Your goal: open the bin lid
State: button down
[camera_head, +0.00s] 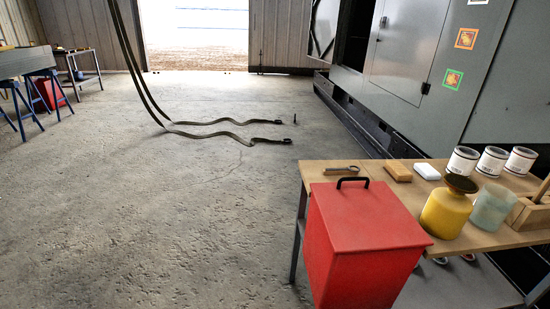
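A red bin (352,270) stands at the lower right of the view, in front of a wooden table. Its flat red lid (368,218) lies shut on top. A black arched handle (352,181) is fixed at the lid's far edge. The bin's lower part is cut off by the bottom of the picture. My gripper is not in view, and nothing is seen touching the lid or handle.
Behind and right of the bin, the wooden table (322,172) bears a yellow jar (447,212), a pale green jar (491,208), several white cans and small blocks. Straps (215,123) hang and trail on the floor. The concrete floor (150,220) to the left is clear.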

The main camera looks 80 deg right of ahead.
aim_at(367, 215)
jog(key=i+l+z, duration=0.1)
jog(key=i+z, duration=0.2)
jog(key=z, duration=0.15)
jog(key=i+z, duration=0.25)
jog(key=z, duration=0.15)
jog(key=i+z, duration=0.3)
jog(key=z, duration=0.15)
jog(key=i+j+z, duration=0.2)
jog(key=z, duration=0.2)
jog(key=i+z, duration=0.25)
jog(key=z, duration=0.2)
jog(key=i+z, duration=0.25)
jog(key=z, duration=0.15)
jog(key=i+j+z, duration=0.15)
jog(key=z, duration=0.3)
jog(key=i+j+z, duration=0.2)
jog(key=z, duration=0.25)
jog(key=i+j+z, duration=0.4)
jog(key=i+j, duration=0.05)
